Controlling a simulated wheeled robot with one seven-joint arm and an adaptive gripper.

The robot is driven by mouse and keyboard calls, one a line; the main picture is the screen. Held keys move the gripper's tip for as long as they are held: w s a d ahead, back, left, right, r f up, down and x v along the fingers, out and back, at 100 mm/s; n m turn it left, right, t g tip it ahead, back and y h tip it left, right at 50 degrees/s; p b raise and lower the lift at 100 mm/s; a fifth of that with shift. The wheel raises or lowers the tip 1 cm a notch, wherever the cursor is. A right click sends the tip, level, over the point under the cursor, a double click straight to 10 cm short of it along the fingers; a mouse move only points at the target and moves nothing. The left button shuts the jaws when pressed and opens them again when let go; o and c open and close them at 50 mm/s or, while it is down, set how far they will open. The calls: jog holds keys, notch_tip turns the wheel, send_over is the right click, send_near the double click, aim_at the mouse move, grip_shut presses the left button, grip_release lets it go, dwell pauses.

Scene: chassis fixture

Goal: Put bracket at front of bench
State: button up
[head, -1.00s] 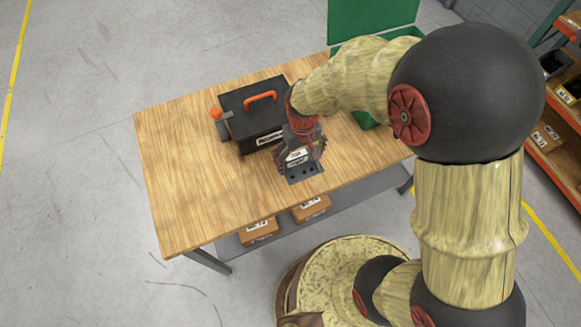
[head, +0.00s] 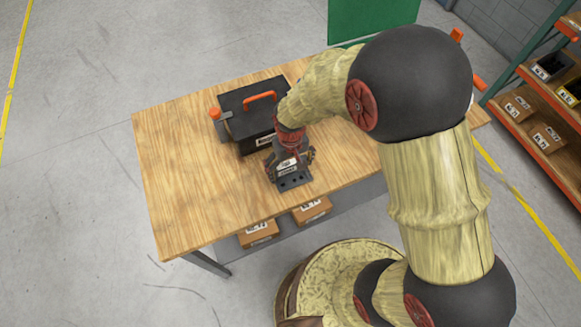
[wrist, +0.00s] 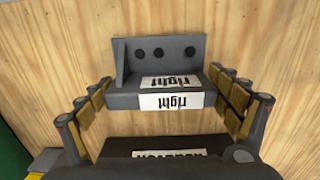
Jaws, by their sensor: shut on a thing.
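The bracket (head: 294,181) is a dark grey angled piece with a row of holes in one plate. In the wrist view the bracket (wrist: 160,52) carries white labels reading "right". My gripper (head: 290,168) is shut on it, with a fingertip at each end; the fingers also show in the wrist view (wrist: 159,80). The bracket is over the wooden bench (head: 185,180), close to the edge nearest my base. I cannot tell whether it touches the bench top.
A black box (head: 232,100) with an orange handle stands on the bench just behind my gripper. The bench top left of the bracket is clear. Cardboard boxes (head: 259,232) sit on the shelf below. A green panel (head: 365,22) stands behind.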

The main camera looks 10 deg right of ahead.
jog(key=o, duration=1.3)
jog(key=shift+f, duration=0.1)
notch_tip(320, 180, up, 12)
jog(key=shift+r+p, duration=0.2)
jog(key=shift+p, duration=1.05)
notch_tip(320, 180, up, 12)
jog(key=m+t, duration=0.1)
jog(key=t, duration=0.1)
send_over(291, 164)
jog(key=s+d, duration=0.3)
jog(key=d, duration=0.2)
jog(key=s+d+r+t, duration=0.1)
jog(key=s+d+r, duration=0.1)
jog(key=s+r, duration=0.1)
jog(key=s+d+r+m+t, duration=0.1)
jog(key=s+d+r, duration=0.2)
jog(key=s+r, duration=0.1)
jog(key=s+d+r+m+t, duration=0.1)
jog(key=s+d+r, duration=0.1)
jog(key=s+r, duration=0.2)
jog(key=shift+d+t, duration=0.2)
jog(key=shift+t, duration=0.1)
jog(key=shift+f, duration=0.1)
notch_tip(291, 164, down, 4)
jog(key=b, duration=0.3)
jog(key=shift+s+b, duration=0.1)
jog(key=shift+b, duration=0.3)
